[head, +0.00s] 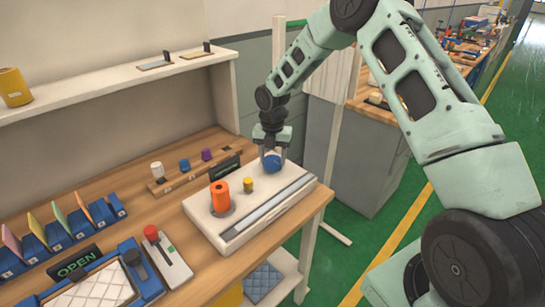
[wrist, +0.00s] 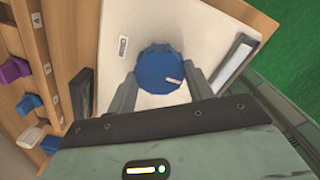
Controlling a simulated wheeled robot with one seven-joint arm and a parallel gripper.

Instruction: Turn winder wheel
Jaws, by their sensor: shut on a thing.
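The winder wheel (head: 273,162) is a blue ribbed knob on the far right part of a white winder unit (head: 230,228). It also shows in the wrist view (wrist: 158,66), with a white mark on its face toward the lower right. My gripper (head: 272,152) comes down from above and is shut on the wheel. In the wrist view its two fingers (wrist: 162,88) lie on either side of the wheel. An orange cylinder (head: 220,195) and a small yellow knob (head: 248,185) stand on the same unit.
A wooden rack with white, blue and purple pegs (head: 185,165) stands behind the unit. A box with a red knob (head: 152,233), an OPEN sign (head: 75,263) and blue bins (head: 60,238) are at left. A shelf (head: 120,84) runs above. Green floor is free at right.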

